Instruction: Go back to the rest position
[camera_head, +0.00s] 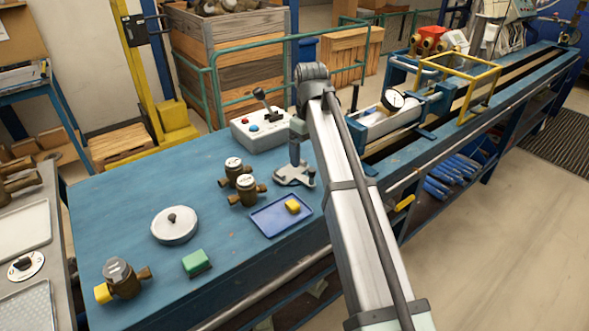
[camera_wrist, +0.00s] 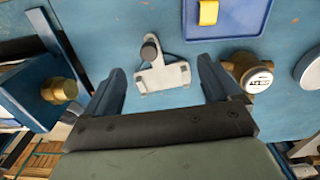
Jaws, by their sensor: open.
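My gripper (camera_wrist: 159,76) is open in the wrist view, its two dark blue fingers spread apart with nothing held between them. Beyond the fingers, a pale metal bracket (camera_wrist: 172,77) with a dark round knob lies on the blue bench. In the head view my arm reaches up from the lower right and bends over the bench near the bracket (camera_head: 296,175). My gripper's fingers cannot be made out clearly there.
The blue bench (camera_head: 130,215) holds a blue tray (camera_head: 268,224) with a yellow block (camera_head: 292,206), brass meters (camera_head: 247,190), a round lidded disc (camera_head: 174,226), a green block (camera_head: 196,262) and a control box (camera_head: 262,130). A test rail (camera_head: 395,130) lies right of my arm.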

